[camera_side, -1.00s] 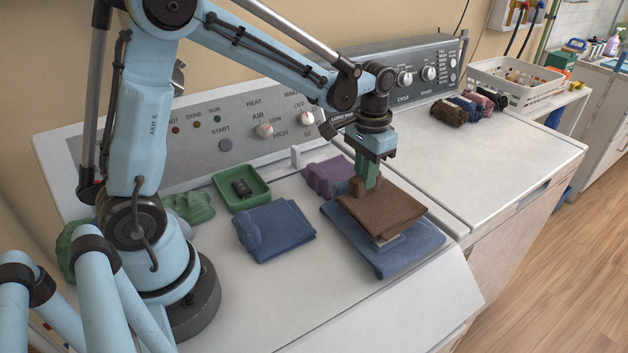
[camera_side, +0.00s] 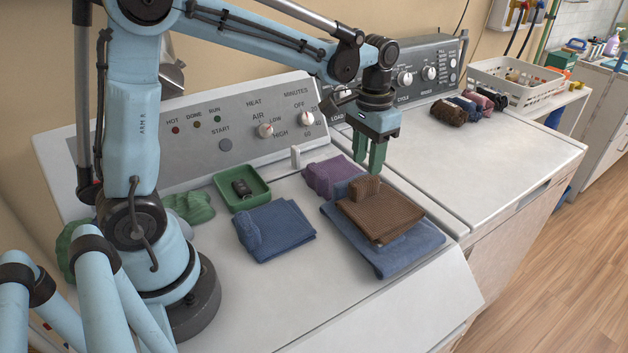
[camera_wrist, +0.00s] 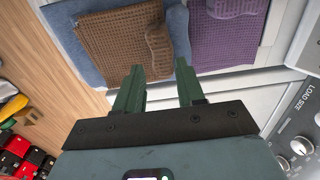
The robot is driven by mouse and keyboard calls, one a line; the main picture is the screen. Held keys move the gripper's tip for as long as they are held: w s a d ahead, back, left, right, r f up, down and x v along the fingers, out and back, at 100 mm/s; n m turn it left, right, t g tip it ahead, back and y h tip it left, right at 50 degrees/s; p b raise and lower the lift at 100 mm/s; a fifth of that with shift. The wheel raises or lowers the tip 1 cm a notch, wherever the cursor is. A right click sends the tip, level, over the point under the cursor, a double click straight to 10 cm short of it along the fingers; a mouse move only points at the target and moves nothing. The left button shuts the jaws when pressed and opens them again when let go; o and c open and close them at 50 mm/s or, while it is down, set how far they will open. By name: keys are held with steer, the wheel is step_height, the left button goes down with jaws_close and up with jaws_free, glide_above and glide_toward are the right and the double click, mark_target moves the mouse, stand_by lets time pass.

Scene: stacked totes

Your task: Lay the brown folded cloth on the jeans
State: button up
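The brown folded cloth (camera_side: 382,212) lies flat on the blue jeans (camera_side: 398,252), with its rolled end toward the back. The jeans show around its edges. In the wrist view the brown cloth (camera_wrist: 112,45) lies over the blue jeans (camera_wrist: 62,28). My gripper (camera_side: 371,168) is raised above and behind the cloth, clear of it. Its green fingers (camera_wrist: 160,82) are apart with nothing between them.
A purple folded cloth (camera_side: 325,176) lies just behind the jeans. Another blue folded piece (camera_side: 275,230) and a green tray (camera_side: 241,188) lie to the left. Rolled cloths (camera_side: 448,113) and a white basket (camera_side: 515,82) are at the back right. The right machine top is mostly clear.

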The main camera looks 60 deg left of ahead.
step_height(320, 180, up, 8)
steer(key=s+d+f+t, duration=0.1)
steer(key=s+f+t, duration=0.4)
steer(key=s, duration=0.6)
steer(key=shift+s+d+f+t, duration=0.2)
steer(key=shift+s+t, duration=0.15)
steer(key=shift+t, duration=0.75)
